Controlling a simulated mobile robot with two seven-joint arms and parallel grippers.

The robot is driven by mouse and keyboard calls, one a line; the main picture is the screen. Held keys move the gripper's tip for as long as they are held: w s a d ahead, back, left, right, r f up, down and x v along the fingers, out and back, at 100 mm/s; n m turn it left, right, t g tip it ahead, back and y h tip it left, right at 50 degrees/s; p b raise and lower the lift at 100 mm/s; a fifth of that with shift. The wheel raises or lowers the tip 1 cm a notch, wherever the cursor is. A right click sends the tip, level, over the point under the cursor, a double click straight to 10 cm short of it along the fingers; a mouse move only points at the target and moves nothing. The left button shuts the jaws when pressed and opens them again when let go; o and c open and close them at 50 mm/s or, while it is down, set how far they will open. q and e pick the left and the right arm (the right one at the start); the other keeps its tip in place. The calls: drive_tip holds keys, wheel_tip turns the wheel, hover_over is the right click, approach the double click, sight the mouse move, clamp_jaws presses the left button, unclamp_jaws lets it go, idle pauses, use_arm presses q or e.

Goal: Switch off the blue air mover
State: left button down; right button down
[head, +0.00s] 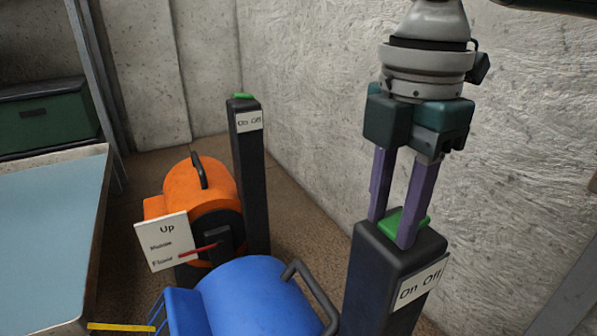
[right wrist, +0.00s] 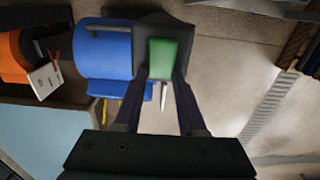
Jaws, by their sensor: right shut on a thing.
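The blue air mover (head: 250,297) stands at the bottom centre with a dark handle, and it also shows in the right wrist view (right wrist: 103,53). Beside it rises a dark post (head: 375,285) with an "On Off" label (head: 420,283) and a green switch (head: 420,222) on top. My right gripper (head: 392,232) points down at the post top, its purple fingers shut on the green switch, one on each side. The switch also shows between the fingertips in the right wrist view (right wrist: 165,60). The fingers hide part of the switch, and I cannot tell its setting. My left gripper is not in view.
An orange air mover (head: 200,190) with a sign (head: 163,243) and red pointer stands behind the blue one. Its dark post (head: 248,180) has another green switch (head: 243,96). A pale blue table (head: 50,220) is at left. A rough wall (head: 320,110) stands behind the posts.

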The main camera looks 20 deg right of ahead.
drive_tip(key=shift+s+d+r+y+p, duration=0.15)
drive_tip(key=shift+r+y+p, duration=0.25)
drive_tip(key=shift+p, duration=1.35)
drive_tip(key=shift+w+d+r+y+p, duration=0.15)
drive_tip(key=shift+y+p, duration=0.45)
drive_tip(key=shift+p, duration=1.15)
drive_tip(key=shift+d+f+y, duration=0.1)
drive_tip(key=shift+f+y, duration=0.1)
drive_tip(key=shift+y, duration=0.3)
drive_tip(key=shift+d+y, duration=0.15)
drive_tip(key=shift+y, duration=0.45)
drive_tip(key=shift+c, duration=2.4)
unclamp_jaws()
drive_tip(key=shift+f, duration=0.1)
drive_tip(key=p+v, duration=0.2)
drive_tip(key=v, duration=0.8)
drive_tip(key=shift+w+p, duration=0.15)
drive_tip(key=shift+p, duration=0.15)
